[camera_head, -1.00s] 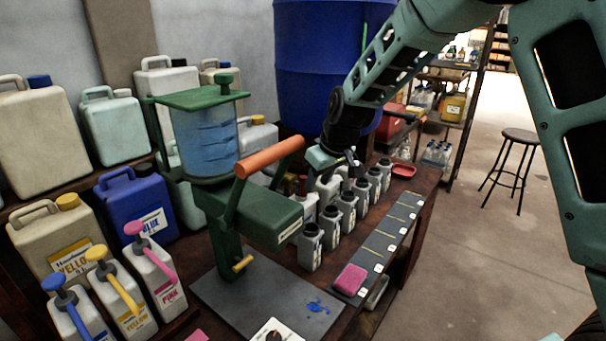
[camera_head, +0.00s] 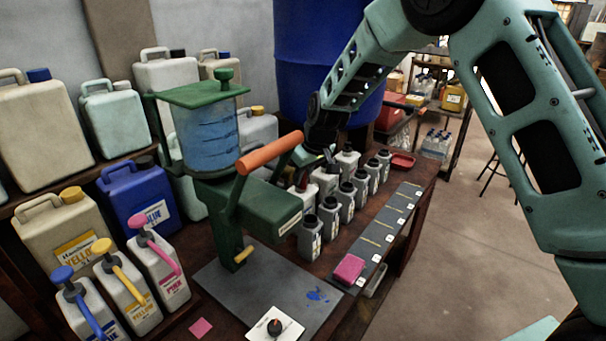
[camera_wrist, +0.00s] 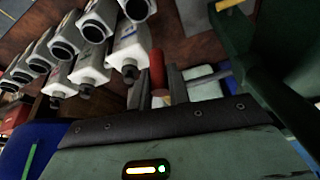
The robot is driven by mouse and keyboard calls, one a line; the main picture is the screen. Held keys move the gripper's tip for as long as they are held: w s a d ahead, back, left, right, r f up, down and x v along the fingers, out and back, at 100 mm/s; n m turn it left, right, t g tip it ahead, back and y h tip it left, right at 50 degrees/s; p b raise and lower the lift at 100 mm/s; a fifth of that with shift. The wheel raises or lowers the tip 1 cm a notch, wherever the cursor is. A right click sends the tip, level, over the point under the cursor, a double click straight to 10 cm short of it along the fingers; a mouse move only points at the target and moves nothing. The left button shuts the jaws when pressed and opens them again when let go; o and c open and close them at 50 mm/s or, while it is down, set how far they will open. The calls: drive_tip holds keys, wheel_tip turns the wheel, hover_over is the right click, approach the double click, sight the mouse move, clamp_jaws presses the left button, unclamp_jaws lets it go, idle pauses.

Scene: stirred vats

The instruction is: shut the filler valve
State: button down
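The green filler (camera_head: 262,208) stands on the bench, with a clear tank (camera_head: 207,135) of blue liquid, an orange lever (camera_head: 269,154) slanting up and a yellow peg (camera_head: 243,255) low on its stand. I cannot tell for sure which part is the valve. My gripper (camera_head: 328,158) is behind the filler's head, above the bottles, its fingertips partly hidden. In the wrist view its fingers (camera_wrist: 158,88) are apart, with a red cylindrical piece (camera_wrist: 157,68) showing between them. I see no clear contact. The filler's green body (camera_wrist: 275,45) is at the right there.
Grey dark-necked bottles (camera_head: 330,217) stand in rows beside the filler, close to my gripper. A numbered strip (camera_head: 375,240) holds a pink sponge (camera_head: 348,269). A white dial plate (camera_head: 285,333) lies in front. Pump jugs (camera_head: 125,295) crowd the left, and a blue drum (camera_head: 300,65) stands behind.

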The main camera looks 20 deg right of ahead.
drive_tip(key=shift+d, duration=0.1)
drive_tip(key=y, duration=0.1)
drive_tip(key=g+y, duration=0.1)
drive_tip(key=g+b, duration=0.1)
drive_tip(key=shift+w+d+f+m+y, duration=0.1)
drive_tip(key=shift+w+d+m+y, duration=0.2)
drive_tip(key=shift+m+y, duration=0.1)
drive_tip(key=shift+w+d+f+m+g+y+b, duration=0.25)
drive_tip(key=shift+m+g+y+b, duration=0.55)
drive_tip(key=shift+y, duration=1.15)
drive_tip(key=shift+s+f+m+g+y+b, duration=0.1)
drive_tip(key=shift+f+m+g+y+b, duration=0.25)
drive_tip(key=shift+g+y+b, duration=1.2)
drive_tip(key=shift+w+d+f+m+g+y+b, duration=0.15)
drive_tip(key=shift+f+m+g+y+b, duration=0.35)
drive_tip(key=shift+y, duration=1.8)
drive_tip(key=shift+r+g, duration=0.3)
drive_tip(key=shift+g, duration=0.05)
drive_tip(key=shift+s, duration=0.1)
drive_tip(key=c, duration=1.3)
unclamp_jaws()
